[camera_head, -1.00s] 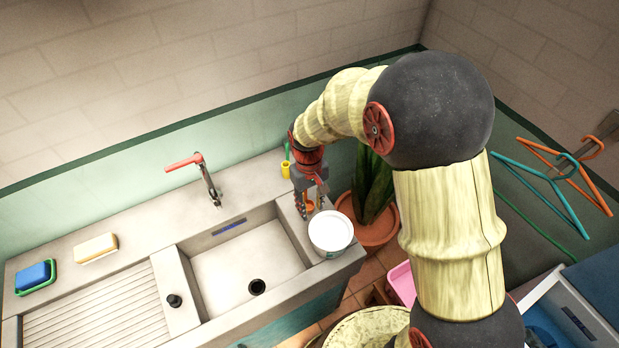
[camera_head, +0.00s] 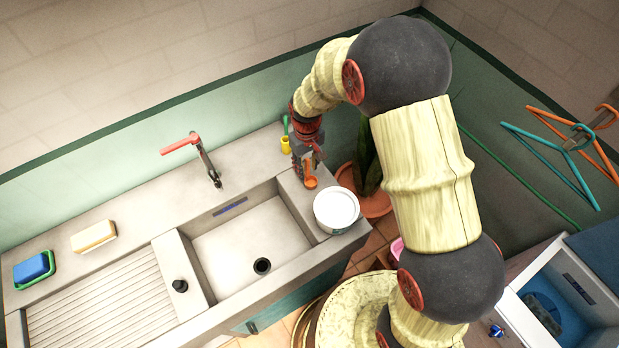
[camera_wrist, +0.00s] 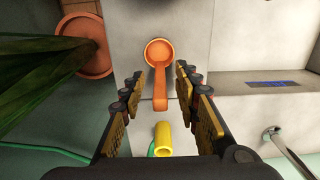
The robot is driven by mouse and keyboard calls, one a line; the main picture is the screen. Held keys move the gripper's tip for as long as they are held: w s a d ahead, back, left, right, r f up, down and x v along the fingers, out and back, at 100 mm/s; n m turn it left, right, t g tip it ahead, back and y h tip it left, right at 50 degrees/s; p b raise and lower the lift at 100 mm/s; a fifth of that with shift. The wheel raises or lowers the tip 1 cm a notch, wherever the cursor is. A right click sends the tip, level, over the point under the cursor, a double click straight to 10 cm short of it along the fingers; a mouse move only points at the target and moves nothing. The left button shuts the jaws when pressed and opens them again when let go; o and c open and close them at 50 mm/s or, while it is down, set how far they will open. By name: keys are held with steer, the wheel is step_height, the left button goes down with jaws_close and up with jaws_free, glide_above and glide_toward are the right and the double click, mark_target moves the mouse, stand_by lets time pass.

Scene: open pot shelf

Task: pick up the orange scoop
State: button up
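The orange scoop (camera_head: 310,182) is on the counter strip to the right of the sink basin, just behind the white tub (camera_head: 336,208). In the wrist view the orange scoop (camera_wrist: 159,60) has its bowl away from my gripper and its handle pointing back between the fingers. My gripper (camera_head: 306,168) is above the handle. In the wrist view my gripper (camera_wrist: 159,82) is open, one finger on each side of the handle with gaps on both sides. The height left between the fingertips and the handle is hard to judge.
A potted plant (camera_head: 375,203) is to the right. The faucet (camera_head: 207,165) and sink basin (camera_head: 250,245) lie left.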

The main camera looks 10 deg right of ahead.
steer(key=shift+f, duration=0.75)
steer(key=shift+c, duration=0.6)
jaws_close()
